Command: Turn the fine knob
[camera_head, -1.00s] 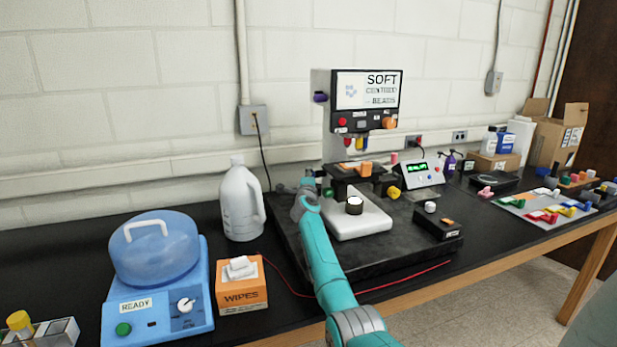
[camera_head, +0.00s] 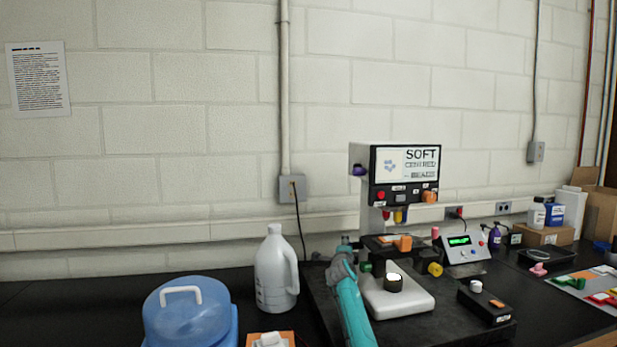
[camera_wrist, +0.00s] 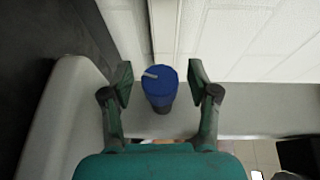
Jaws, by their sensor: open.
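In the wrist view a round blue knob (camera_wrist: 161,88) with a white pointer line on its face sits between the two fingers of my gripper (camera_wrist: 160,72). The fingers are open, with a visible gap on each side of the knob. No label on this knob can be read. In the head view the instrument with a lit screen (camera_head: 407,163) stands on the bench. A purple-blue knob (camera_head: 358,170) is on the left of the screen housing. A green knob (camera_head: 365,267) and a yellow knob (camera_head: 435,269) sit lower.
A white jug (camera_head: 276,275) stands left of my arm, with a blue-lidded device (camera_head: 187,312) farther left. A control box with a green display (camera_head: 462,248) and a small black box (camera_head: 486,307) are at the right. The wall is close behind.

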